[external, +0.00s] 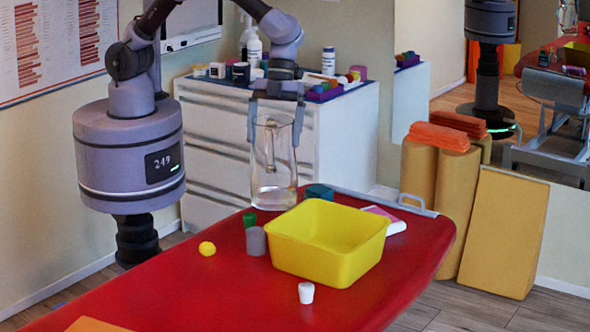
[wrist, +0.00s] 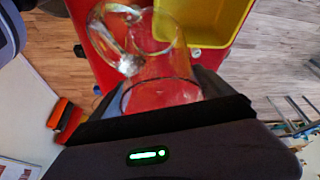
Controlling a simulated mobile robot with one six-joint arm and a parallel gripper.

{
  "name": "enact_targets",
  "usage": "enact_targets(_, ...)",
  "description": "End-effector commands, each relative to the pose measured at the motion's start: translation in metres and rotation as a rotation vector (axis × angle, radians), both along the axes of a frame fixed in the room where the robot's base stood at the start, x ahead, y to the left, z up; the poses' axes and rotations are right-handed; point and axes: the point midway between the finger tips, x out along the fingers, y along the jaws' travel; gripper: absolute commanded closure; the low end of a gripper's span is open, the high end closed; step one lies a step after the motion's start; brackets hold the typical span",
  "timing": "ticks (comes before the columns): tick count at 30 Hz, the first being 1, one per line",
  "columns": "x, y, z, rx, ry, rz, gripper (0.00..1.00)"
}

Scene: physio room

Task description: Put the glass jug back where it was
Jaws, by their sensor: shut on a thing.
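The clear glass jug (external: 273,185) is held upright in my gripper (external: 275,132), which points down with its fingers on either side of the jug's upper part. The jug's base is near the far edge of the red treatment table (external: 180,290); I cannot tell whether it touches the table. In the wrist view the jug (wrist: 150,55) fills the space in front of my gripper, with its handle toward the upper left.
A yellow tub (external: 340,265) stands on the table right of the jug. A white drawer cabinet (external: 345,140) with bottles stands behind.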

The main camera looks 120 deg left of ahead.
Motion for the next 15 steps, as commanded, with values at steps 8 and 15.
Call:
enact_targets(8,-0.054,-0.083,-0.01,0.002,-0.002,0.223,0.81)
enact_targets(15,-0.093,-0.115,-0.017,0.003,0.0,0.348,0.81)
